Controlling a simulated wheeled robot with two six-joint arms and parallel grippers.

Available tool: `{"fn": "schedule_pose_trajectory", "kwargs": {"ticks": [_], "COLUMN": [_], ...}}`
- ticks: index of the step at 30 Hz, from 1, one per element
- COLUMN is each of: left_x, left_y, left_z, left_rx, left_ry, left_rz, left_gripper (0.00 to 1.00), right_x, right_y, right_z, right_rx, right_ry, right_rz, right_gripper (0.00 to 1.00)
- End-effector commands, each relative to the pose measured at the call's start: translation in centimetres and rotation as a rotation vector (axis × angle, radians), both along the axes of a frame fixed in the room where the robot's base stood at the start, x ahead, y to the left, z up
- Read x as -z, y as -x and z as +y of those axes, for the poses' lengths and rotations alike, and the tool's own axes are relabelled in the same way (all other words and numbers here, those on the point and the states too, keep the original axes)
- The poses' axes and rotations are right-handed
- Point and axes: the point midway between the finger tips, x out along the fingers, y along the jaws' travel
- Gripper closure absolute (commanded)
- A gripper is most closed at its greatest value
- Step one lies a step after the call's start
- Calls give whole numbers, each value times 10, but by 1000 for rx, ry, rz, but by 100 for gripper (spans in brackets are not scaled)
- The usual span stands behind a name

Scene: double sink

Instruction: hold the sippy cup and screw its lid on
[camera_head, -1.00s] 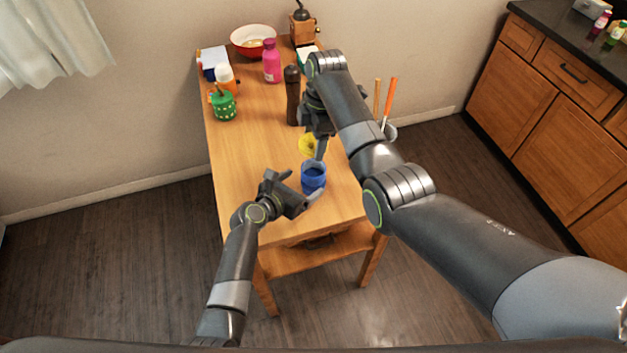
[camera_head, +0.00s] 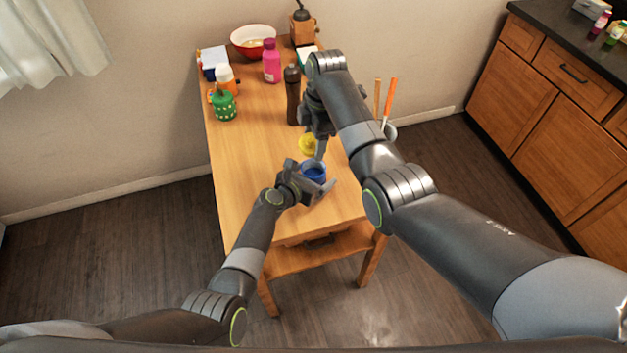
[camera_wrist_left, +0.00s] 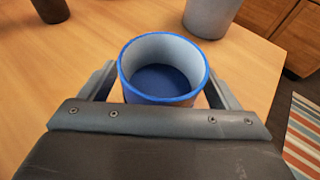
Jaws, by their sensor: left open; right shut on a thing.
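The sippy cup (camera_head: 314,172) is blue and stands open and upright on the table near its front right. In the left wrist view the cup (camera_wrist_left: 162,92) shows a pale inner wall and a blue bottom. My left gripper (camera_head: 312,180) is open, with one finger on each side of the cup; whether they touch it I cannot tell. The yellow lid (camera_head: 308,145) is just behind the cup, at the fingers of my right gripper (camera_head: 319,146). My right gripper is shut on the lid; its arm hides part of the grip.
A dark pepper mill (camera_head: 292,96) stands close left of my right gripper. A utensil holder (camera_head: 390,132) stands at the right edge. The table's left middle (camera_head: 240,160) is clear.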

Motion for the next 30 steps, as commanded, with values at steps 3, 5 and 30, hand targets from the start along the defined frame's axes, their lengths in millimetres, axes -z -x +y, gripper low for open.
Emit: {"fn": "schedule_pose_trajectory", "kwargs": {"ticks": [3,5,30], "left_x": [0,0,0], "left_y": [0,0,0], "left_z": [0,0,0], "left_rx": [0,0,0], "left_ry": [0,0,0], "left_rz": [0,0,0], "left_gripper": [17,25,83], "right_x": [0,0,44], "right_y": [0,0,1], "right_z": [0,0,0], "right_rx": [0,0,0], "right_ry": [0,0,1], "right_rz": [0,0,4], "right_gripper": [58,58,58]}}
